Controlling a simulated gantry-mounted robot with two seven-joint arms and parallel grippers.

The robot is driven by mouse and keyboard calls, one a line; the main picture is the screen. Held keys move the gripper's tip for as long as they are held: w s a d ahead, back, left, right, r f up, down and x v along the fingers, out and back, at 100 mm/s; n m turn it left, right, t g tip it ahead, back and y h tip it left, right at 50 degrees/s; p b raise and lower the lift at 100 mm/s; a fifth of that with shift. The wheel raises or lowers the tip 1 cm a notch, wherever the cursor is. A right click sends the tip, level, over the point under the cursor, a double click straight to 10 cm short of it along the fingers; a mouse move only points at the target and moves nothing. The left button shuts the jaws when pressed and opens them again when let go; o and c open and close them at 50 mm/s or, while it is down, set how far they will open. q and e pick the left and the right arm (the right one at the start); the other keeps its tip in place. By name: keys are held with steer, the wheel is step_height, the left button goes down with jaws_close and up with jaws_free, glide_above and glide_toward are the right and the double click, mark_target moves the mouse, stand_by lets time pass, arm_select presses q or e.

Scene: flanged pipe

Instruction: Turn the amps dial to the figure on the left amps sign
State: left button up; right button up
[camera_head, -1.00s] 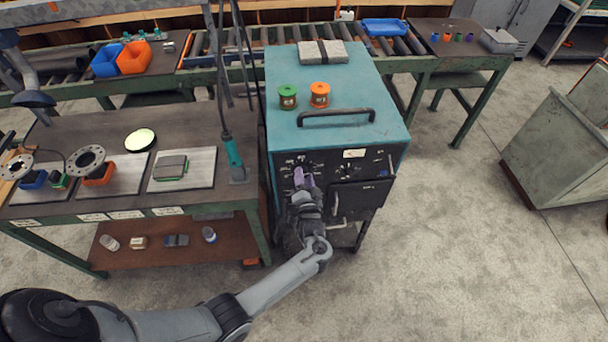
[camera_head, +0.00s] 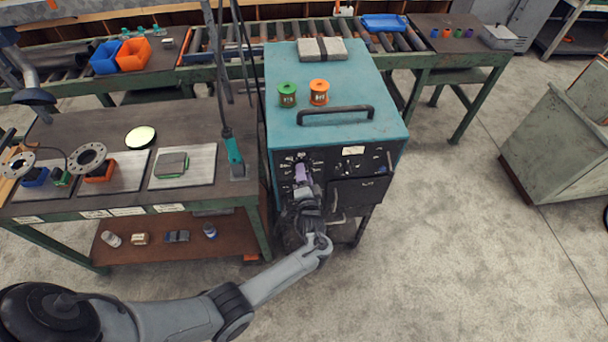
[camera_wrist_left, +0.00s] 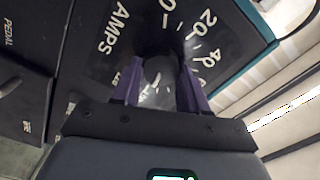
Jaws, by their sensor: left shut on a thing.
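The amps dial (camera_wrist_left: 160,48) is on the black front panel (camera_wrist_left: 95,75) of the teal welding machine (camera_head: 285,132). In the left wrist view, white scale figures including 20 and 40 and the word AMPS surround it. My left gripper (camera_head: 301,173) is at the upper left of that panel. Its purple fingers (camera_wrist_left: 160,82) are shut on the dial, one on each side, and hide much of it. The dial's pointer cannot be made out. White labels (camera_head: 127,211) run along the left bench's front edge; their print is too small to read. My right gripper is not in view.
A second knob (camera_head: 347,171) and a handle bar lie right of the gripper on the panel. Green (camera_head: 287,94) and orange (camera_head: 319,92) spools stand on the machine's top. The workbench (camera_head: 112,133) stands close on the left. The floor (camera_head: 440,240) to the right is clear.

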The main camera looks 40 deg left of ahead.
arm_select(q)
steer(key=o, duration=1.1)
steer(key=shift+c, duration=0.2)
steer(key=v, duration=1)
steer(key=shift+s+d, duration=0.25)
steer(key=shift+s, duration=0.05)
